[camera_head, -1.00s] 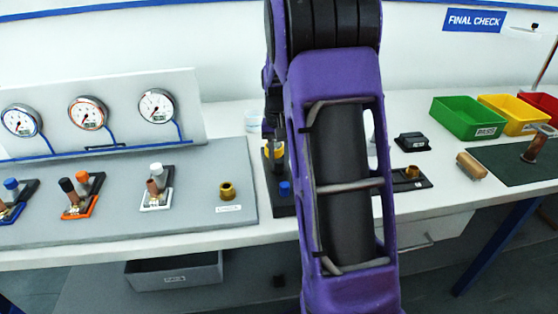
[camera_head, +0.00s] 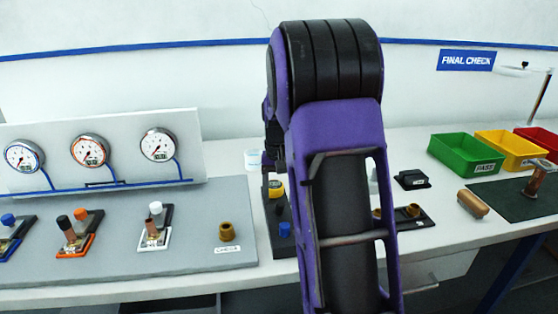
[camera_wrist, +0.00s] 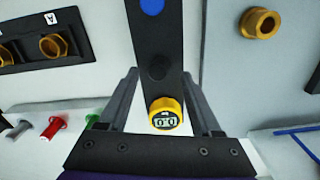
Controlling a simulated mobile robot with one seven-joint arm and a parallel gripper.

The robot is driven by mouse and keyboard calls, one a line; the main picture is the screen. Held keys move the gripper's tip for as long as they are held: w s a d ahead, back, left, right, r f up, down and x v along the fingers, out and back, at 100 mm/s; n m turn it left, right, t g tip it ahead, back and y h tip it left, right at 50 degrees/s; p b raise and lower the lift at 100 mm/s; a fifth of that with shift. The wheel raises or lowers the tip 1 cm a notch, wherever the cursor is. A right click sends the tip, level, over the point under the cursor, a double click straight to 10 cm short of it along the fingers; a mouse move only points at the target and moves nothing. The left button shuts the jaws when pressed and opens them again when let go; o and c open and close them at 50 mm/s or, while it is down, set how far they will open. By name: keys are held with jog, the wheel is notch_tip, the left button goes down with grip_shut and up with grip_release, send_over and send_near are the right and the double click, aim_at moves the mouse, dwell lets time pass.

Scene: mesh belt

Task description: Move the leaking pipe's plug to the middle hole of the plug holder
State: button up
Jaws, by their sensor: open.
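My gripper (camera_wrist: 160,76) is open in the wrist view, and its fingers are on either side of a black strip. Between them is a yellow round digital gauge (camera_wrist: 165,114) on the strip's near end. The strip (camera_wrist: 156,45) also bears a black round piece (camera_wrist: 158,67) and a blue one (camera_wrist: 152,6). In the head view, the gripper is hidden by my purple arm. Three pipe fittings with coloured plugs stand on the grey board: blue (camera_head: 8,220), orange and black (camera_head: 70,232), white (camera_head: 155,225). I cannot tell which pipe leaks or which piece is the plug holder.
Three dial gauges (camera_head: 90,150) stand behind the fittings. A brass fitting (camera_head: 228,231) sits on the board's right. A black holder with brass rings (camera_head: 415,214) lies right of my arm. Green (camera_head: 465,152) and yellow (camera_head: 508,145) bins stand at the back right.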

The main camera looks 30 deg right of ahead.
aim_at(279, 203)
notch_tip(279, 203, up, 15)
jog(key=p, duration=0.1)
jog(key=shift+f+p, duration=0.15)
jog(key=shift+p, duration=0.25)
jog(key=shift+w, duration=0.1)
